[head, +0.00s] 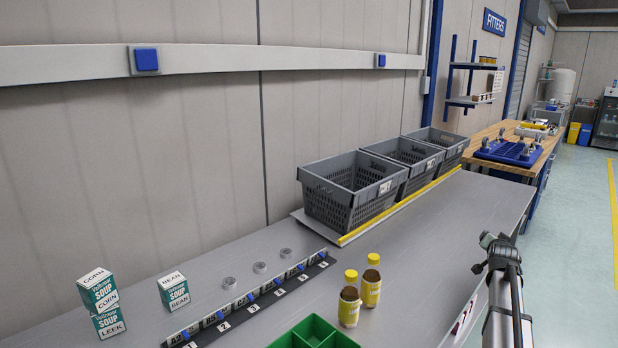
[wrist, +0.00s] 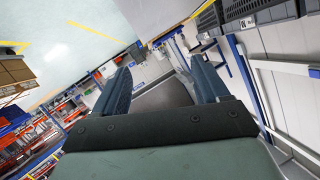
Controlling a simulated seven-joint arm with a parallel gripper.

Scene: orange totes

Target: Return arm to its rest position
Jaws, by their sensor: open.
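My arm (head: 507,290) shows at the right edge of the bench in the head view, raised beside the bench edge. I cannot make out the fingers there. In the wrist view my gripper (wrist: 160,75) has its two blue fingers spread wide apart. Nothing is held between them. The wrist view is tilted and looks out over the room, with a grey surface beyond the fingers.
The grey bench (head: 420,240) carries soup boxes (head: 174,291), yellow-capped jars (head: 349,306), a green divided tray (head: 314,334) and a numbered strip (head: 250,300). Grey crates (head: 352,190) stand behind a yellow edge. Open floor (head: 570,260) lies right of the bench.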

